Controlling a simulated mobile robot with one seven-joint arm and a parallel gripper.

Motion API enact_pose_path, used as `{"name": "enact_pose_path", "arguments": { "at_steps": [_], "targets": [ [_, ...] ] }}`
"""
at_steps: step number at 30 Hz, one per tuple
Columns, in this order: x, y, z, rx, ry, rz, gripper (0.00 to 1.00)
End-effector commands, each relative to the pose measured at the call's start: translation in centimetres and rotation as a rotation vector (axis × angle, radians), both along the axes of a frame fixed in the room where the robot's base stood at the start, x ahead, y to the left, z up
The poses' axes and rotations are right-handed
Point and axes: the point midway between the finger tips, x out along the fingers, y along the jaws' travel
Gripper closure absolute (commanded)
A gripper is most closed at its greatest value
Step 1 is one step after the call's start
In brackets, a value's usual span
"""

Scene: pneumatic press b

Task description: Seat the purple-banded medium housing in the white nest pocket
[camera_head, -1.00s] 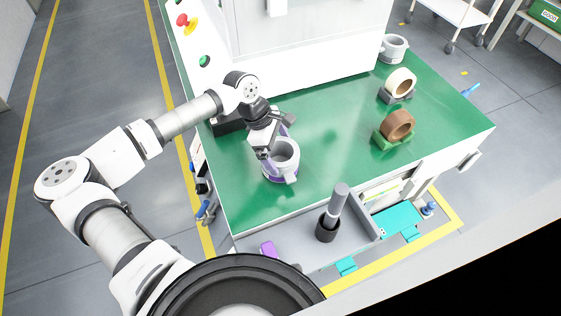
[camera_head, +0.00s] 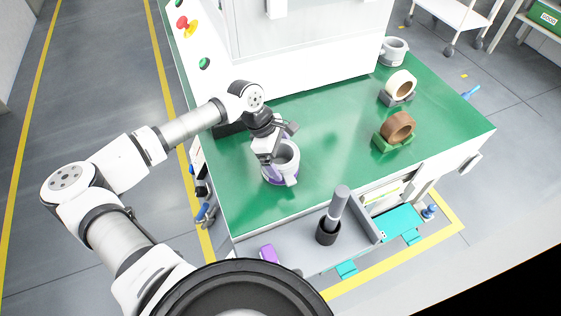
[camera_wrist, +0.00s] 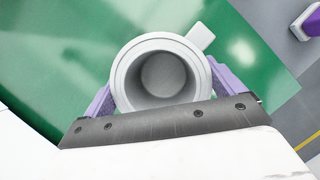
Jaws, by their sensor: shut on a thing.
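The medium housing (camera_head: 289,156) is a pale grey-white open ring with a small side tab and purple around its lower part. It is upright over the front left of the green table, and I cannot tell if it touches the surface. My gripper (camera_head: 277,152) is shut on it from behind. In the wrist view, the purple fingers of my gripper (camera_wrist: 162,98) flank the housing (camera_wrist: 120,72), whose round bore faces the camera and whose tab points up and right. I cannot make out a white nest pocket in either view.
A white press body (camera_head: 310,85) stands behind the green tabletop (camera_head: 330,150). At right are a brown ring (camera_head: 398,125) on a green cradle, a cream ring (camera_head: 401,81) and a grey-white housing (camera_head: 395,47). A grey front tray (camera_head: 290,240) holds a black cup (camera_head: 327,232) with a grey cylinder.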

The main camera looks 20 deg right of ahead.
Motion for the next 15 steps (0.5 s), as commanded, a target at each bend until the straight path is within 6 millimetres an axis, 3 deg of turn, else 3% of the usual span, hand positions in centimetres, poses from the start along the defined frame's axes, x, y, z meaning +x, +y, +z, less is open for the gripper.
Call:
{"name": "enact_pose_path", "arguments": {
  "at_steps": [15],
  "targets": [
    [0.0, 0.0, 1.8, -0.001, -0.001, 0.0, 0.49]
  ]
}}
